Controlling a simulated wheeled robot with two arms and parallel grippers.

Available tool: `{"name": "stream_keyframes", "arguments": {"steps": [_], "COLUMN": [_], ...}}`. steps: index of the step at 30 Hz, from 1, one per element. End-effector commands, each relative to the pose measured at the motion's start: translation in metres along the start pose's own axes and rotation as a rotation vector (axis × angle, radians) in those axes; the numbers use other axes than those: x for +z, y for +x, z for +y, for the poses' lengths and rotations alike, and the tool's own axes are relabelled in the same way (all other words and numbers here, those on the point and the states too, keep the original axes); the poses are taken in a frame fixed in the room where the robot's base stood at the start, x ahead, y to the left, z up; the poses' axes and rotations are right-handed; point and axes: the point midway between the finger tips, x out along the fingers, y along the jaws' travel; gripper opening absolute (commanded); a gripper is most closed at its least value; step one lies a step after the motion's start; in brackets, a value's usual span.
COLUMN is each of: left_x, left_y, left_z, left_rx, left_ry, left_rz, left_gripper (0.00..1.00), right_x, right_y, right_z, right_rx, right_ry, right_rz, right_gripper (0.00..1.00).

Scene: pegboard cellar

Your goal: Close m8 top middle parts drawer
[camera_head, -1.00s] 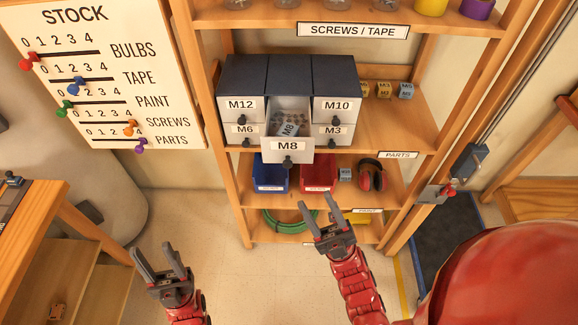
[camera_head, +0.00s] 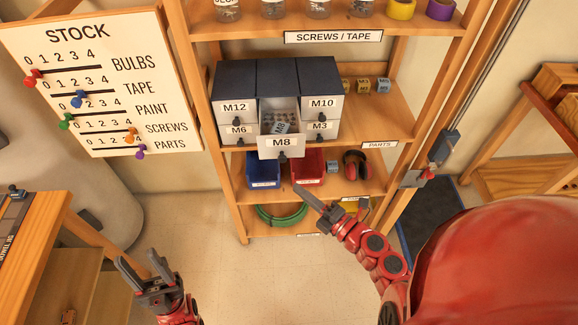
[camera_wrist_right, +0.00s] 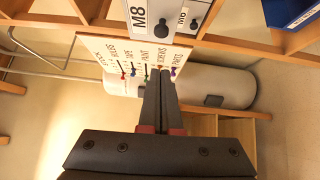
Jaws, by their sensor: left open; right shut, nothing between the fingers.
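The M8 drawer (camera_head: 281,143) is the top middle drawer of a dark blue parts cabinet (camera_head: 277,76) on the shelf unit. It is pulled out, and small parts and a block marked M8 show inside. Its front also shows at the top of the right wrist view (camera_wrist_right: 150,22). My right gripper (camera_head: 300,190) is shut and empty, below and in front of the drawer, apart from it; its closed fingers also show in the right wrist view (camera_wrist_right: 160,75). My left gripper (camera_head: 138,262) is open and empty at the lower left, away from the cabinet.
The wooden shelf unit (camera_head: 400,125) holds a blue bin (camera_head: 263,176), a red bin (camera_head: 308,172) and ear defenders (camera_head: 357,166). A stock board (camera_head: 95,85) hangs at left. A wooden bench (camera_head: 30,240) stands at lower left. The floor ahead is clear.

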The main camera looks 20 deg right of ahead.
Motion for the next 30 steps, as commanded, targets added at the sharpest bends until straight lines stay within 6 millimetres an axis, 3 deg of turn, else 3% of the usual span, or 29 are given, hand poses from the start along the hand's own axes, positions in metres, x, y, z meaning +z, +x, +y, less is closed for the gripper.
{"name": "stream_keyframes", "arguments": {"steps": [6,11,30], "left_x": [-0.004,-0.006,-0.007], "left_y": [0.024,0.035,0.039], "left_z": [-0.001,-0.002,-0.002], "left_rx": [0.000,0.000,0.000], "left_ry": [0.000,0.000,0.000], "left_rz": [0.000,0.000,0.000], "left_gripper": [0.50,0.50,0.50], "right_x": [-0.002,0.018,0.028], "right_y": [0.047,0.063,0.074], "right_z": [0.007,0.006,0.001], "right_rx": [0.004,0.004,0.002], "right_ry": [0.001,0.001,-0.001], "right_rz": [0.007,-0.002,0.003], "right_gripper": [0.00,0.00,0.00]}}
